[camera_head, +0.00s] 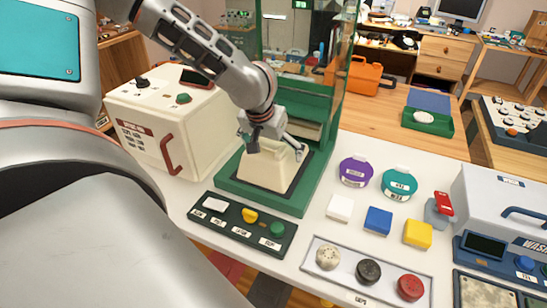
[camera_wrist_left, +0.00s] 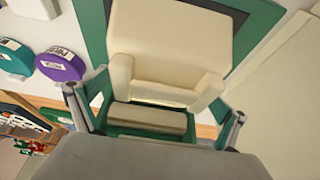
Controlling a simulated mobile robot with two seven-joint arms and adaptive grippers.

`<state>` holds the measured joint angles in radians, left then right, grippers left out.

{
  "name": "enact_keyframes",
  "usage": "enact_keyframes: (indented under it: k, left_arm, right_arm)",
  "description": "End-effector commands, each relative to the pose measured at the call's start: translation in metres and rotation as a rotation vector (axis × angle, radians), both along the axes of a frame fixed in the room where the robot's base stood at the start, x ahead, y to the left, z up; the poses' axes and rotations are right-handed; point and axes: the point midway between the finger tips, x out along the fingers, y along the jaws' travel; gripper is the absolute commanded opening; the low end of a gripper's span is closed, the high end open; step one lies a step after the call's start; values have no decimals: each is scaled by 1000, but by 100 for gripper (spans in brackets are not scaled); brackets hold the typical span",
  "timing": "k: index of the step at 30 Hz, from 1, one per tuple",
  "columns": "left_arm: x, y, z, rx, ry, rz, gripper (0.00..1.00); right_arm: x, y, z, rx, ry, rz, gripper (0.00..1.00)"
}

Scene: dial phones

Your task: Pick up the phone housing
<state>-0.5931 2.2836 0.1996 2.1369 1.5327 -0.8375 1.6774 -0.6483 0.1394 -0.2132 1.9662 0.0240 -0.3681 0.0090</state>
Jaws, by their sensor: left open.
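The cream phone housing (camera_head: 262,172) stands in the green press-like fixture (camera_head: 226,187) in the middle of the table. It fills the upper middle of the left wrist view (camera_wrist_left: 168,35), where a cradle-like top with two raised ends shows. My left gripper (camera_head: 274,149) is open over the housing's upper end, one finger toward each side of it. In the left wrist view my left gripper (camera_wrist_left: 153,106) has its fingers spread wide, with nothing held. I cannot tell whether a finger touches the housing. My forearm and gripper hide part of the fixture. My right gripper is out of view.
A cream box machine (camera_head: 165,130) with a red handle stands close left of the fixture. The fixture's clear panels rise behind. A dark button panel (camera_head: 240,228) lies in front. A purple disc (camera_head: 355,171), teal disc (camera_head: 398,184) and several coloured blocks lie right.

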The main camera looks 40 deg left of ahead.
Motion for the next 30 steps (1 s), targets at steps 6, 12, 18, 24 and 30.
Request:
enact_keyframes:
  k: [6, 12, 18, 24, 30]
  left_arm:
    - [1, 0, 0, -1, -1, 0, 100]
    - [1, 0, 0, 1, -1, -1, 60]
    - [1, 0, 0, 1, -2, -1, 55]
    - [1, 0, 6, 2, -4, -2, 55]
    - [2, 0, 29, 2, -7, -2, 55]
  right_arm:
    - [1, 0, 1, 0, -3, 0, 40]
    - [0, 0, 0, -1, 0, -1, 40]
    - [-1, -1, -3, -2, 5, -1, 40]
    - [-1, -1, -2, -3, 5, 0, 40]
    - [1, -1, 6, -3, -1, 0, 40]
